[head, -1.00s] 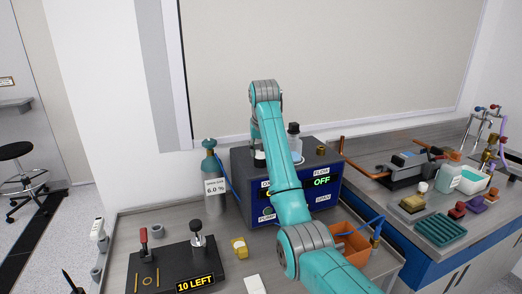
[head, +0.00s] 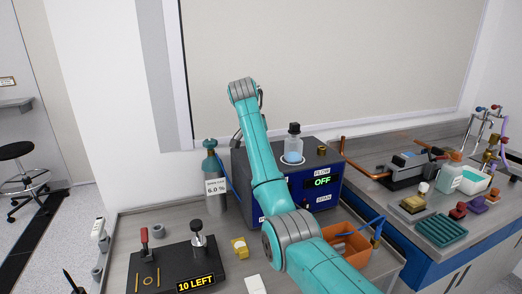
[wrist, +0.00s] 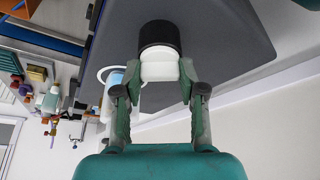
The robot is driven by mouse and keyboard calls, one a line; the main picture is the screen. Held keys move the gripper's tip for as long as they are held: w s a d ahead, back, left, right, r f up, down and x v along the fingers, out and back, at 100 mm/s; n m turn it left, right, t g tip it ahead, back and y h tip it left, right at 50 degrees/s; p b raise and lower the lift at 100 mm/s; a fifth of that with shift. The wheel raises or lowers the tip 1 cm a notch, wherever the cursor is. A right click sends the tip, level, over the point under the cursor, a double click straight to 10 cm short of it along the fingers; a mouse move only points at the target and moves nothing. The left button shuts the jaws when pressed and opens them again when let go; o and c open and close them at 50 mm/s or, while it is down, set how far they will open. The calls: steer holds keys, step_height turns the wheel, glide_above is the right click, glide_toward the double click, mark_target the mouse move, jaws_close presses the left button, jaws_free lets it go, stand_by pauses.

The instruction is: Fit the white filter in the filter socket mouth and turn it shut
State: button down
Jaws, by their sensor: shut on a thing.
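In the wrist view the white filter (wrist: 159,68) sits between the two fingers of my gripper (wrist: 160,73), which is shut on it. A black round part (wrist: 158,38) lies directly beyond the filter, in line with it. I cannot tell whether this is the filter socket mouth or part of the filter, nor whether the filter is seated. The dark top of the blue analyser box (wrist: 225,50) spreads behind them. In the head view this box (head: 327,197) stands at the back of the bench, and my arm hides the gripper, filter and socket.
A clear bottle with a black cap (head: 293,143) stands on the box. A grey-green gas cylinder (head: 211,178) stands left of it, close to the wall. An orange tray (head: 349,247) and a black fixture (head: 180,265) are on the front bench.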

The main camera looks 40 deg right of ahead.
steer(key=shift+f+m+g, duration=0.25)
steer(key=shift+m+g, duration=0.05)
steer(key=shift+m, duration=0.3)
steer(key=c, duration=0.6)
jaws_free()
steer(key=shift+w, duration=0.1)
steer(key=o, duration=0.3)
steer(key=shift+r, duration=0.15)
steer(key=shift+o, duration=0.2)
